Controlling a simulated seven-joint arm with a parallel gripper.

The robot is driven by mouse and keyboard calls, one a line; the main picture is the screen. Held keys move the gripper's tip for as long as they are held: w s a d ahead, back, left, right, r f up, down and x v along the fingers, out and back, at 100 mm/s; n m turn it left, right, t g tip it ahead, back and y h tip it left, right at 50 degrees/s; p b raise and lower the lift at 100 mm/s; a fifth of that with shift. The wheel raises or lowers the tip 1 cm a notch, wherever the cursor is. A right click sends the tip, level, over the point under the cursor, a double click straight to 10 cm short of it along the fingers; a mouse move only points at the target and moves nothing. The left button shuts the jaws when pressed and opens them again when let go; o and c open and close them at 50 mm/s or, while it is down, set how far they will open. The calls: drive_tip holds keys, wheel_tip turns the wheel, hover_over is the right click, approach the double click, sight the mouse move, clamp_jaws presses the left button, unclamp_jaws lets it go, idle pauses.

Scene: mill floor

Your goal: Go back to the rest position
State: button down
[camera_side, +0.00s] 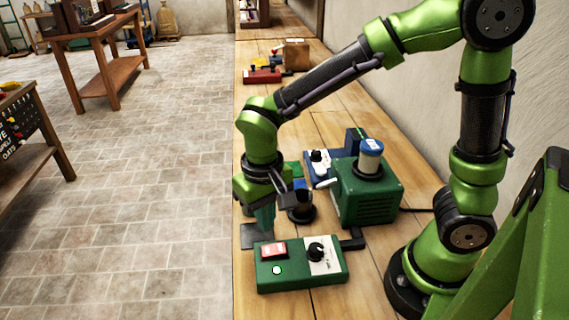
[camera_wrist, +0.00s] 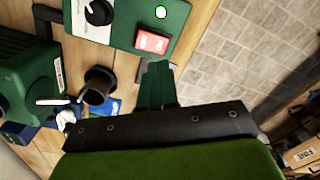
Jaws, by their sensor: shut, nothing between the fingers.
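My gripper (camera_side: 266,220) hangs low over the bench's left edge in the side view, fingers pointing down. It is shut and empty, just behind the green control box (camera_side: 272,278). In the wrist view its green fingers (camera_wrist: 157,84) lie together beside the box's red switch (camera_wrist: 152,41); I cannot tell whether they touch anything. The box has a red rocker switch (camera_side: 273,249), a black knob (camera_side: 316,251) on a white panel and a round white light. The rest position is not marked in either view.
A blue box (camera_side: 355,139) stands behind. Red items (camera_side: 262,76) lie farther along the bench. Left of the bench is open tiled floor.

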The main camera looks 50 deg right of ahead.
idle(0.3)
drive_tip(key=s+d+r+t+y, duration=0.1)
drive_tip(key=s+d+r+t, duration=0.2)
drive_tip(key=d+r, duration=0.2)
drive_tip(key=s+d+r+m+t+y, duration=0.1)
drive_tip(key=s+d+r+t, duration=0.2)
drive_tip(key=d+r, duration=0.3)
drive_tip(key=shift+s+r+t, duration=0.15)
drive_tip(key=shift+r+t, duration=0.45)
drive_tip(key=shift+r, duration=0.1)
